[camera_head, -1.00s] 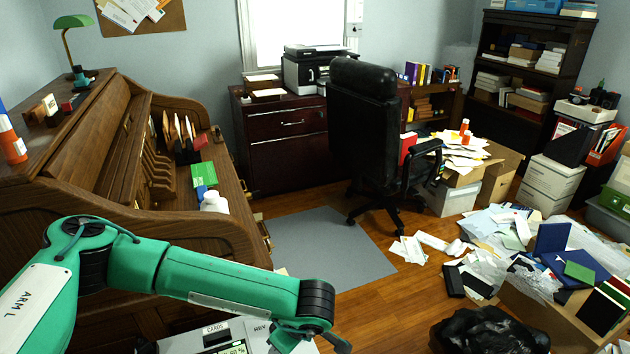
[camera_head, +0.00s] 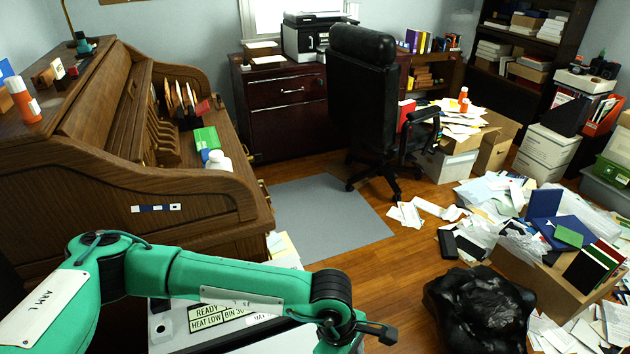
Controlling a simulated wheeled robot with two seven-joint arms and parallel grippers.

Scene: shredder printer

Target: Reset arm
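My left arm (camera_head: 220,279) is green and comes in from the lower left. It bends at an elbow and reaches right to a black joint (camera_head: 331,292) near the bottom middle. A small dark piece sticks out at its far end, but I cannot make out the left gripper's fingers; the hand runs off the bottom edge. My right arm and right gripper are not in view.
A white machine with a label panel (camera_head: 222,316) stands under my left arm. A wooden roll-top desk (camera_head: 100,165) is on the left. An office chair (camera_head: 362,85) stands on the floor beyond a grey mat (camera_head: 325,222). A black bag (camera_head: 478,310) and paper piles crowd the right.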

